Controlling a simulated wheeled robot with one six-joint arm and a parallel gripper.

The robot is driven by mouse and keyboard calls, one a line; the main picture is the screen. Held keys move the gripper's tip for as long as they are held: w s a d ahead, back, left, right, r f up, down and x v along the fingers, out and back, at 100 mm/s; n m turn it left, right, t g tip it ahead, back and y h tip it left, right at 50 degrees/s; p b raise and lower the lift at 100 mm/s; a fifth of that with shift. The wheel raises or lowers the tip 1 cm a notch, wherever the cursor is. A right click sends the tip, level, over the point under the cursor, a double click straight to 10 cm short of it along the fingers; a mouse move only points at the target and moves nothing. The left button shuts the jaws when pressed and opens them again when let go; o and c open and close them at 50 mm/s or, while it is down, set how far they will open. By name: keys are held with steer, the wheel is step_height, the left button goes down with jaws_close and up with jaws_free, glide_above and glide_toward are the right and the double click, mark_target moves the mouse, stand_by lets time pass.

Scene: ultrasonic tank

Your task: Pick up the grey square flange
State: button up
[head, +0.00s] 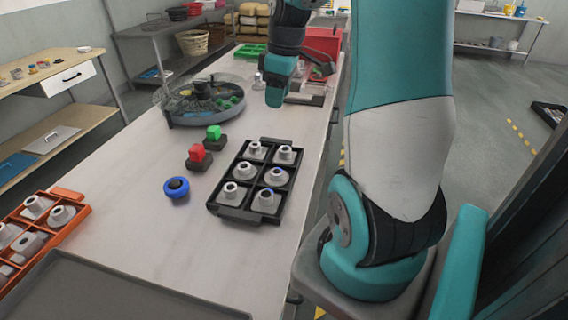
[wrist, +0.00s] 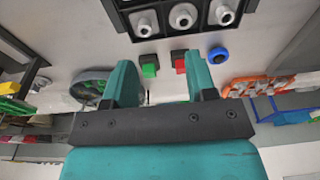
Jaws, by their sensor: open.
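Several grey flanges with square bases and round raised hubs sit in the compartments of a black tray (head: 228,211) on the bench. One grey flange (head: 266,200) is in the near right compartment and another grey flange (head: 255,150) in the far left one. I cannot tell which flange is meant. In the wrist view, part of a row of flanges (wrist: 184,17) shows at the top edge. My gripper (wrist: 162,82) is open, with nothing between its teal fingers. In the head view it hangs above the bench beyond the tray, apart from the flanges; its fingers are hard to make out there.
A red block (head: 196,153), a green block (head: 214,132) and a blue round button (head: 176,187) stand left of the tray. An orange tray (head: 72,222) holds more grey parts. A round grey tank (head: 190,119) stands farther back. Bare bench lies between button and orange tray.

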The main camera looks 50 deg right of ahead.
glide_toward(285, 149)
steer(key=f, duration=0.1)
steer(key=a+f, duration=0.1)
steer(key=f+p, duration=0.1)
steer(key=shift+s+a+f, duration=0.15)
steer(key=shift+s+a, duration=0.05)
steer(key=shift+s, duration=0.1)
steer(key=shift+w+f+p, duration=0.2)
steer(key=shift+f+p, duration=0.1)
steer(key=shift+f, duration=0.65)
steer(key=shift+w+f+p, duration=0.2)
steer(key=shift+f+p, duration=0.1)
steer(key=shift+f, duration=0.7)
steer(key=shift+w+f+p, duration=0.2)
steer(key=shift+f+p, duration=0.1)
steer(key=shift+f, duration=0.65)
steer(key=c, duration=0.8)
